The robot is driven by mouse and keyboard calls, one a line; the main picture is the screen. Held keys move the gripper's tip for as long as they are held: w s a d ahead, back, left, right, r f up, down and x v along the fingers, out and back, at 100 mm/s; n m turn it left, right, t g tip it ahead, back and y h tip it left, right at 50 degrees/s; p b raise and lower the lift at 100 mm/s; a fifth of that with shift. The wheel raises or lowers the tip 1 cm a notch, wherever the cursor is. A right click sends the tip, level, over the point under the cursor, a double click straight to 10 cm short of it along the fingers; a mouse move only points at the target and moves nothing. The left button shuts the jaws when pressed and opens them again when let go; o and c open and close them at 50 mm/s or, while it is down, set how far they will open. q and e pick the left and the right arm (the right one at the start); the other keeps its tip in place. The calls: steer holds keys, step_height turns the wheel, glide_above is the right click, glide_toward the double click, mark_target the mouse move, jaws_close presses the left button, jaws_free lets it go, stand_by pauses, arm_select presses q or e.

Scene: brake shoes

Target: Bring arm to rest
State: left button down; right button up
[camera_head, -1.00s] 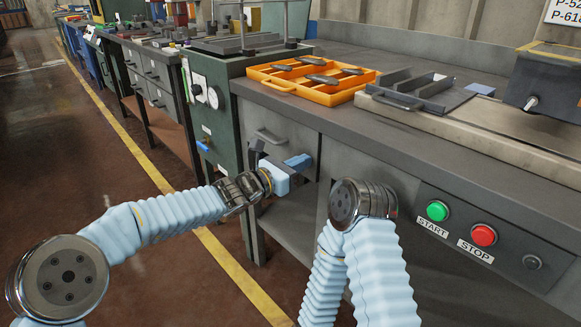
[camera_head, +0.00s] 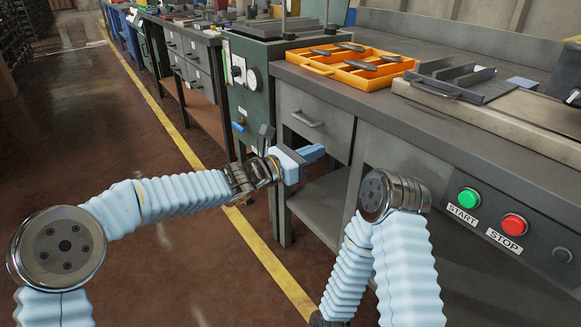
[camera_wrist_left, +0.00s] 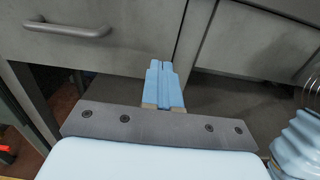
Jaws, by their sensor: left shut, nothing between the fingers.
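My left gripper (camera_head: 316,152) is in front of the workbench, below the bench top and beside the grey drawer. Its blue fingers are together with nothing between them. They also show shut in the left wrist view (camera_wrist_left: 164,82), pointing at the cabinet front under the drawer. My left arm comes in from the left, bent at a round joint. My right arm is folded at the lower right, with its elbow in front of the bench. The right gripper is not visible.
The workbench (camera_head: 455,130) carries an orange tray (camera_head: 318,69) with several dark brake shoes and a dark metal rack (camera_head: 450,80). A drawer (camera_head: 312,123) with a handle is close to the left gripper. Green START (camera_head: 468,200) and red STOP (camera_head: 514,224) buttons are at the right. Open floor lies left.

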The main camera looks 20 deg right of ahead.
arm_select(q)
steer(key=v, duration=0.6)
steer(key=s+a+f+m+g+y, duration=0.1)
steer(key=s+a+f+m+y, duration=0.3)
steer(key=f, duration=0.7)
steer(key=s+a+f+m+g+y, duration=0.1)
steer(key=s+a+f+g+y, duration=0.1)
steer(key=a+f, duration=0.65)
steer(key=s+a+f+m+g+y, duration=0.1)
steer(key=s+a+f+m+y, duration=0.2)
steer(key=f, duration=0.9)
steer(key=s+a+f+m+y+p, duration=0.2)
steer(key=s+a+f+m+y, duration=0.2)
steer(key=s+a+f+m, duration=0.7)
steer(key=s+a+f, duration=0.1)
steer(key=s+a, duration=0.3)
steer(key=shift+s+f+m+g, duration=0.25)
steer(key=shift+s+m+g, duration=0.05)
steer(key=shift+s+g, duration=0.1)
steer(key=shift+a, duration=0.1)
